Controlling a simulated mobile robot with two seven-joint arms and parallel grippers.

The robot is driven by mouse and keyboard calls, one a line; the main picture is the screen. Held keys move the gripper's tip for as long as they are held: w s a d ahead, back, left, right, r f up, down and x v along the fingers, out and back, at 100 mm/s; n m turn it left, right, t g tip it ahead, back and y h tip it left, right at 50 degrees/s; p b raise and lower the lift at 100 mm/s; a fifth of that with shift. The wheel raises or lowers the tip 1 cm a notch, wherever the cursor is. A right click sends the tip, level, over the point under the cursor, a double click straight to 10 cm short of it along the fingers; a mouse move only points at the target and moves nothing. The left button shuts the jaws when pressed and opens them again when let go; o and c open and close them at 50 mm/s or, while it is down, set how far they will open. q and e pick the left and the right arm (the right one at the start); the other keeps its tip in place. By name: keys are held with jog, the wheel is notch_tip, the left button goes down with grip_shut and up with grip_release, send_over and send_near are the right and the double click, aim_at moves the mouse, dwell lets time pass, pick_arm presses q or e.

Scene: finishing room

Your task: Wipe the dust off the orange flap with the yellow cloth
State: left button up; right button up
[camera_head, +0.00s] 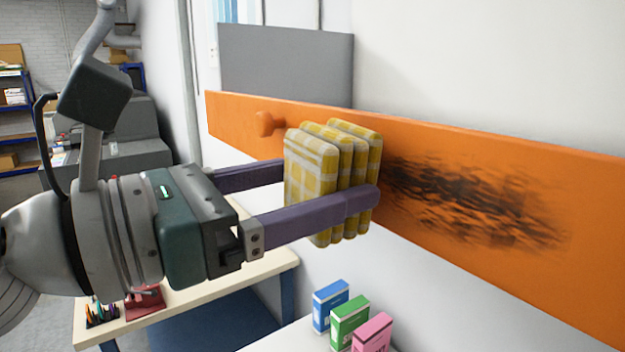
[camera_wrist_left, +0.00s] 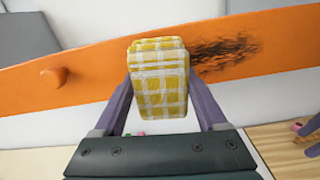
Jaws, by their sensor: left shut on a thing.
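The orange flap (camera_head: 245,113) is a long board along the white wall, with a round orange knob (camera_head: 269,124) near its left end. It also shows in the left wrist view (camera_wrist_left: 100,75). A patch of dark dust (camera_head: 470,205) covers part of the flap right of the cloth; it shows in the left wrist view too (camera_wrist_left: 225,52). My left gripper (camera_head: 325,190) is shut on the folded yellow checked cloth (camera_head: 312,165), seen from behind in the left wrist view (camera_wrist_left: 160,85). The cloth is at the flap, left of the dust; I cannot tell whether it touches.
Blue, green and pink boxes (camera_head: 350,322) stand on a white surface below the flap. A table (camera_head: 215,290) with pens and a red item is at lower left. A grey panel (camera_head: 285,65) is behind the flap. Shelves (camera_head: 12,95) stand far left.

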pick_arm(q)
jog(key=shift+x, duration=0.95)
dwell(0.3)
